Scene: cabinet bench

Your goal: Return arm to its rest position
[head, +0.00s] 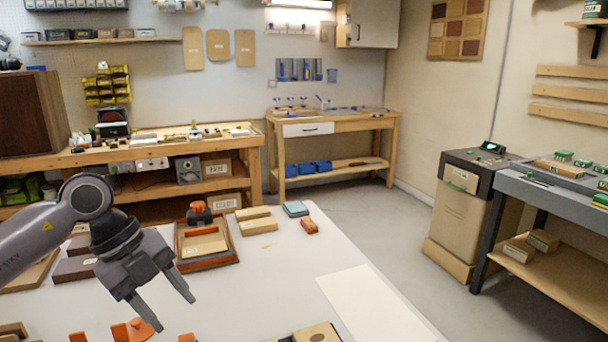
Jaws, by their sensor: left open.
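My left arm comes in from the left of the head view. Its gripper (176,313) points down and to the right over the left part of the white bench top (290,262). Its two dark fingers are spread apart with nothing between them. The gripper is in front of a brown wooden tray (207,262) that holds a tan block. How high the fingertips are above the bench top is hard to tell. My right gripper is not in view.
Tan blocks (258,227), a teal block (295,208) and an orange block (309,226) lie at the back of the bench top. Orange pieces (133,330) lie close to the fingertips. A white sheet (372,303) covers the right side. The bench middle is clear.

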